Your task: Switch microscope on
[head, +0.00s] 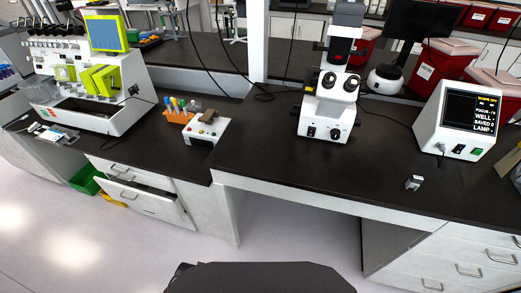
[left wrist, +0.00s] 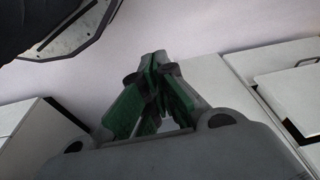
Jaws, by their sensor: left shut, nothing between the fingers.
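The microscope (head: 333,100) stands upright on the dark bench, right of the middle in the head view. It is white with black eyepieces and has dark knobs on its front base. To its right is a white control box (head: 464,120) whose black screen shows yellow and white text, with "SCOPE OFF" apparently on the top line. A dark switch and a green switch sit below the screen. My left gripper (left wrist: 157,62) shows in the left wrist view, shut and empty, with green finger pads, over the floor beside white cabinets. My right gripper is in neither view.
A white and green cell processor (head: 90,75) stands on the left bench. An orange tube rack (head: 176,113) and a small white device (head: 206,130) are right of it. A drawer (head: 143,193) below is partly open. A small grey item (head: 414,183) lies near the front edge. Mid-bench is clear.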

